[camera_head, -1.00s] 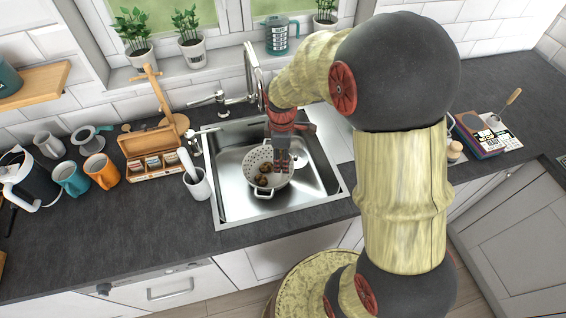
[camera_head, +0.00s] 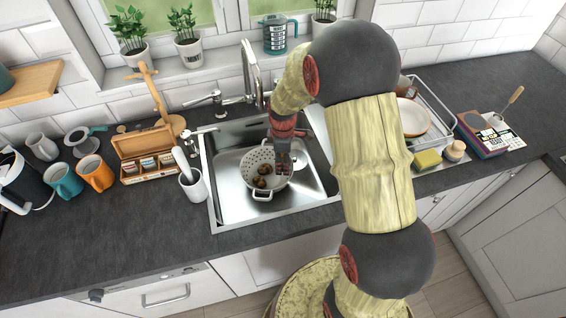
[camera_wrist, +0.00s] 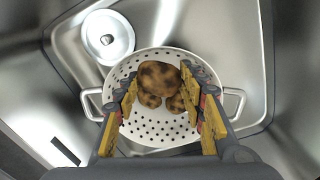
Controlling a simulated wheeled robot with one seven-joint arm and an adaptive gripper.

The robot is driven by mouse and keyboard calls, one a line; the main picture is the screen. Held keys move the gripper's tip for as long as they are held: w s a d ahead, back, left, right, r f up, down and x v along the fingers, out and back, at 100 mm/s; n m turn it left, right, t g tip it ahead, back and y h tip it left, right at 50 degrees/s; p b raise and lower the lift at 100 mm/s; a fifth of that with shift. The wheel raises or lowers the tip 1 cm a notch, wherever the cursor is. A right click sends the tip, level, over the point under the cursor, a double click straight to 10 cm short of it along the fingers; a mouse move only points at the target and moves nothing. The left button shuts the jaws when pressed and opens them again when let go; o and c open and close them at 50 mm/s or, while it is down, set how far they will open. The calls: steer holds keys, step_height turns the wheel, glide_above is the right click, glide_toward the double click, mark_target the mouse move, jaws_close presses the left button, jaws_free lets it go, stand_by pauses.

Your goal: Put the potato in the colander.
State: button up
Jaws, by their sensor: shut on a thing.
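The white colander (camera_head: 250,190) stands in the sink; its holed bowl and two handles also show in the wrist view (camera_wrist: 125,135). My gripper (camera_head: 283,169) points down into the right part of the colander. In the wrist view its fingers (camera_wrist: 160,88) are closed on the potato (camera_wrist: 158,74), a large brown mottled one that sits above the others. Two smaller brown potatoes (camera_wrist: 150,100) (camera_wrist: 177,103) show beneath it inside the colander. In the head view, brown potatoes (camera_head: 262,170) lie in the colander left of my fingers; the held one is hard to make out there.
The steel sink (camera_head: 228,207) has raised walls around the colander, and a tap (camera_head: 250,75) rises behind it. A dish rack (camera_head: 437,105) with a plate is at the right. The front left worktop is clear.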

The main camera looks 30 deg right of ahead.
steer(key=shift+f, duration=0.1)
steer(key=shift+s+f, duration=0.15)
steer(key=shift+f, duration=0.35)
steer(key=o, duration=1.2)
steer(key=shift+f, duration=0.1)
steer(key=shift+o, duration=0.3)
step_height(320, 180, up, 14)
steer(key=p, duration=0.3)
steer(key=s+a+r+m+t, duration=0.1)
steer(key=s+a+r+m, duration=0.25)
steer(key=r, duration=0.35)
steer(key=s+a+r+m+t, duration=0.2)
steer(key=s+r, duration=0.3)
steer(key=r, duration=0.2)
steer(key=s+a+r+m+t, duration=0.1)
steer(key=s+a+r+m, duration=0.1)
steer(key=s, duration=0.5)
steer(key=s+a+r+m+t, duration=0.1)
steer(key=s+a+r+m, duration=0.1)
steer(key=s, duration=0.4)
steer(key=shift+s+a+r+m, duration=0.3)
steer(key=shift+s+r+m, duration=0.1)
steer(key=shift+r+m, duration=0.6)
